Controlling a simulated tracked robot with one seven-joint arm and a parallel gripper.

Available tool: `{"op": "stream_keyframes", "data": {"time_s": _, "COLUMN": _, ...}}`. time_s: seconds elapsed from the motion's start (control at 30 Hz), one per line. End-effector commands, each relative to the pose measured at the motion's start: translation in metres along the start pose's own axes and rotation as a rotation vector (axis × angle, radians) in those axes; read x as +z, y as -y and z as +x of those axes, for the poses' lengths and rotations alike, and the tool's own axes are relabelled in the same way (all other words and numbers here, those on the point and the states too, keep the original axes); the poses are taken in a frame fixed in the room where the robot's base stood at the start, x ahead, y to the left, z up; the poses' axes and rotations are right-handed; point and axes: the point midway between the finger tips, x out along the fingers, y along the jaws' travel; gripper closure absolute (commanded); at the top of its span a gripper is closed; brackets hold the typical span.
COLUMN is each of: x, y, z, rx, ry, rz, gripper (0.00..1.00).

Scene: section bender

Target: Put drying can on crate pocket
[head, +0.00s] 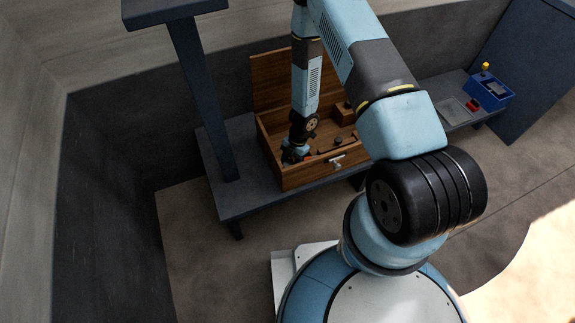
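An open wooden crate (318,176) stands on a grey bench, its lid raised at the back. My arm reaches down into the left part of the crate. My gripper (291,158) is low inside, near the left front wall. It is small and partly hidden, so I cannot see whether it is open or shut, or whether it holds anything. A small orange-red patch (308,157) shows just beside it. I cannot make out the drying can for certain. A wooden block or compartment (343,112) is at the crate's back right, with small dark items (338,141) in front of it.
The grey bench (234,197) has a dark upright post (203,100) at its left. A blue box (488,92) with a yellow knob sits on a surface at the right, near a dark blue panel (530,70). A dark wall closes the left side. The bare floor in front is clear.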

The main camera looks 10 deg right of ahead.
Motion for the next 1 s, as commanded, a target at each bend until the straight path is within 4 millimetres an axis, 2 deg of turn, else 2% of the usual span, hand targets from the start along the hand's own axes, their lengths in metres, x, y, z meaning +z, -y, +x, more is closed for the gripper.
{"op": "stream_keyframes", "data": {"time_s": 0.1, "x": 0.003, "y": 0.0, "z": 0.007, "rx": 0.0, "ry": 0.0, "rz": 0.0, "gripper": 0.89}}
{"op": "stream_keyframes", "data": {"time_s": 0.93, "x": 0.007, "y": 0.0, "z": 0.018, "rx": 0.0, "ry": 0.0, "rz": -0.001, "gripper": 0.89}}
{"op": "stream_keyframes", "data": {"time_s": 0.97, "x": 0.007, "y": 0.0, "z": 0.018, "rx": 0.0, "ry": 0.0, "rz": -0.001, "gripper": 0.51}}
{"op": "stream_keyframes", "data": {"time_s": 1.0, "x": 0.007, "y": 0.0, "z": 0.018, "rx": 0.0, "ry": 0.0, "rz": -0.001, "gripper": 0.47}}
